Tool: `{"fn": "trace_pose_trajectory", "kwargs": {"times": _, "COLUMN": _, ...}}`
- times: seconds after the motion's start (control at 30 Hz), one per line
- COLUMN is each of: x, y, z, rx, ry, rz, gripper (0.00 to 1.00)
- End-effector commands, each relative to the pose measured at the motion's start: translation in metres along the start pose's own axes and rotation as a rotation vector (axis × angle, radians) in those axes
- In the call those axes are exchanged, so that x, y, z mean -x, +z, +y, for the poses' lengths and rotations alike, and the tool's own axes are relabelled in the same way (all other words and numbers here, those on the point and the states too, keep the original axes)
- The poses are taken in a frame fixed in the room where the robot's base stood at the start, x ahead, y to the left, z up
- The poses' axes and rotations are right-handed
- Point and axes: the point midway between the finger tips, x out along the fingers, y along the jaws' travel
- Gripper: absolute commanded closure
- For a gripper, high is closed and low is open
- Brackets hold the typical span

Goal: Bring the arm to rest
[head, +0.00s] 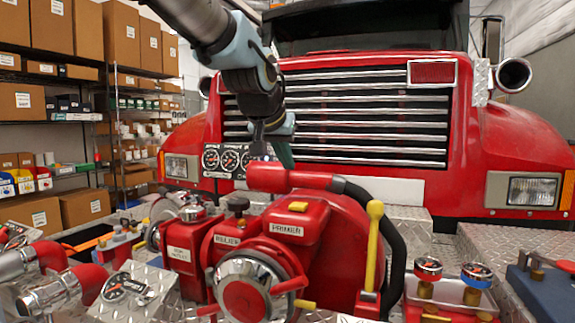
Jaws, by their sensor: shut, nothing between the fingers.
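My arm (245,62) reaches in from the top of the head view and bends down in front of the truck grille. My gripper (259,148) is at its lower end, fingers pointing down, shut and empty. It appears just above the red pump (325,248) and in front of the panel of round gauges (228,160). I cannot tell the exact gap to the pump's top hose. A dark green piece (284,155) shows beside the fingers; I cannot tell what it belongs to.
The pump carries a yellow-knobbed lever (374,245), a black hose (390,235) and a round front cap (245,290). Small gauges (428,267) stand in a tray at right. The red truck (480,130) fills the back. Shelves of boxes (75,90) stand at left.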

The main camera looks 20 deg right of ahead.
Motion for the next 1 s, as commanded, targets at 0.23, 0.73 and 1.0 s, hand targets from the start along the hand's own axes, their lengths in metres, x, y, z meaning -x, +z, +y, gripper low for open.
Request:
{"fn": "trace_pose_trajectory", "kwargs": {"times": 0.23, "x": 0.0, "y": 0.0, "z": 0.0, "rx": 0.0, "ry": 0.0, "rz": 0.0, "gripper": 1.0}}
{"fn": "trace_pose_trajectory", "kwargs": {"times": 0.73, "x": -0.036, "y": 0.183, "z": -0.145, "rx": 0.272, "ry": -0.197, "rz": -0.332, "gripper": 1.0}}
{"fn": "trace_pose_trajectory", "kwargs": {"times": 1.0, "x": -0.012, "y": 0.332, "z": -0.191, "rx": 0.517, "ry": -0.282, "rz": -0.566, "gripper": 1.0}}
